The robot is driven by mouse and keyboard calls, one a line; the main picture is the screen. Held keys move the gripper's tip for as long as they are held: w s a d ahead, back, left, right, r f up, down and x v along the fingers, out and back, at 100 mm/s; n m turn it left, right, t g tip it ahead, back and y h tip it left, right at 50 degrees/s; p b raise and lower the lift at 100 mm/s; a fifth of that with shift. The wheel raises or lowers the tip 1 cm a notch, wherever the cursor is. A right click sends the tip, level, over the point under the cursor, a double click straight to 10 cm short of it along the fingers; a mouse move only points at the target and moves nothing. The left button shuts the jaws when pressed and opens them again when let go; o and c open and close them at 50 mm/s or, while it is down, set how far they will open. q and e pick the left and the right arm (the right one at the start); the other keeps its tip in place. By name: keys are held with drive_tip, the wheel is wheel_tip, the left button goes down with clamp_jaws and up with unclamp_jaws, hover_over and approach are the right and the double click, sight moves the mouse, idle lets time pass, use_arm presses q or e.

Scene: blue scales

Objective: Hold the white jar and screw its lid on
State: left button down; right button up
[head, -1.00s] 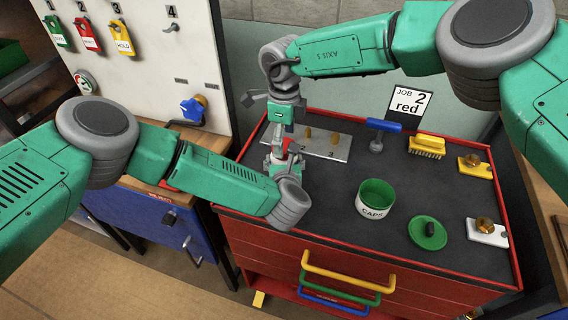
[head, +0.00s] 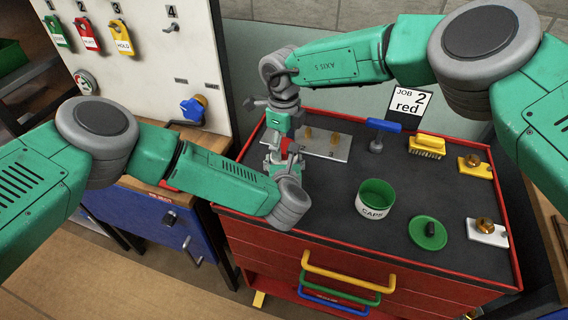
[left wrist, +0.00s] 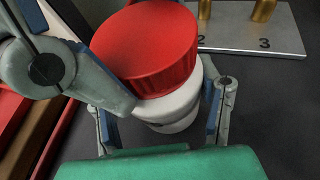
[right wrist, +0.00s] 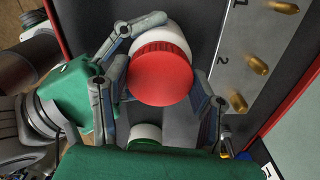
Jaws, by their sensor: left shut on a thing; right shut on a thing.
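The white jar (left wrist: 172,108) is between the fingers of my left gripper (left wrist: 163,100), which is shut on it above the cabinet top. The red lid (left wrist: 148,48) with a ribbed side covers the jar's mouth. In the right wrist view the lid (right wrist: 161,76) hides most of the jar (right wrist: 160,38), and my right gripper (right wrist: 158,85) is shut on the lid. In the head view my right gripper (head: 284,138) is directly above my left gripper (head: 277,166); the jar is mostly hidden there. I cannot tell how far the lid is threaded.
A metal plate (head: 335,148) with brass pegs lies behind the grippers. A CAPS tub (head: 372,208), a green lid (head: 427,234), a blue-handled tool (head: 378,140) and a yellow brush (head: 427,145) stand to the right. The black top is clear in front.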

drive_tip(key=m, duration=0.5)
drive_tip(key=shift+w+d, duration=0.1)
drive_tip(key=o, duration=1.3)
drive_tip(key=shift+r, duration=2.3)
drive_tip(key=shift+c, duration=0.5)
